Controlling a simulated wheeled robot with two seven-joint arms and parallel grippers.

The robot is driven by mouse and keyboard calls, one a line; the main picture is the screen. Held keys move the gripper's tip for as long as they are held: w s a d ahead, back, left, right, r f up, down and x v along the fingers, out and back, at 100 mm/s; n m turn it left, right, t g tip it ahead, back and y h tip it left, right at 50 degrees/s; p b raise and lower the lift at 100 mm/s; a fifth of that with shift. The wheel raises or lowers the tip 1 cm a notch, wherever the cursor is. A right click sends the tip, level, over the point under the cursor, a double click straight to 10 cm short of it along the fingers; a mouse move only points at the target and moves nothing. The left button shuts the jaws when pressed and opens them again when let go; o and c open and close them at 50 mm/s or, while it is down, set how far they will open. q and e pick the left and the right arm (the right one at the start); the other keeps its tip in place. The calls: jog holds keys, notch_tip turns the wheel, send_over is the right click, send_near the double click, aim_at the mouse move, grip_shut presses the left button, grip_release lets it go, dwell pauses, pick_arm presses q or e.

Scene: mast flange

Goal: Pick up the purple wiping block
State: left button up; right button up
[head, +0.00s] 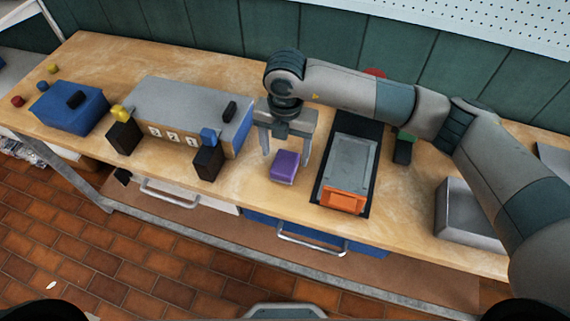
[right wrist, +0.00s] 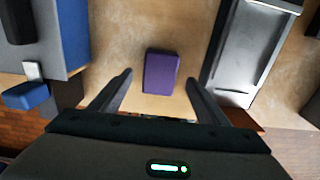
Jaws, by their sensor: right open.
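The purple wiping block (head: 284,166) lies on the wooden bench near its front edge, between a grey box and a dark tray. My right gripper (head: 285,158) is open above and around it in the head view, with one finger on each side. In the right wrist view the purple block (right wrist: 161,72) shows a little beyond the fingertips, in line with the gap of my right gripper (right wrist: 158,76). The fingers look apart from the block and hold nothing. My left gripper is not in view.
The grey-topped box (head: 185,105) with black and coloured blocks stands left of the block. The dark tray (head: 318,190) with a metal plate (head: 350,160) and an orange piece (head: 343,200) lies close on the right. A metal bin (head: 468,215) stands further right.

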aim_at(285, 162)
jog(key=shift+f+p, duration=0.2)
jog(key=shift+p, duration=0.1)
notch_tip(285, 162, down, 3)
jog(key=shift+s+p, duration=0.1)
jog(key=shift+p, duration=0.8)
jog(key=shift+f, duration=0.7)
jog(key=c, duration=1.2)
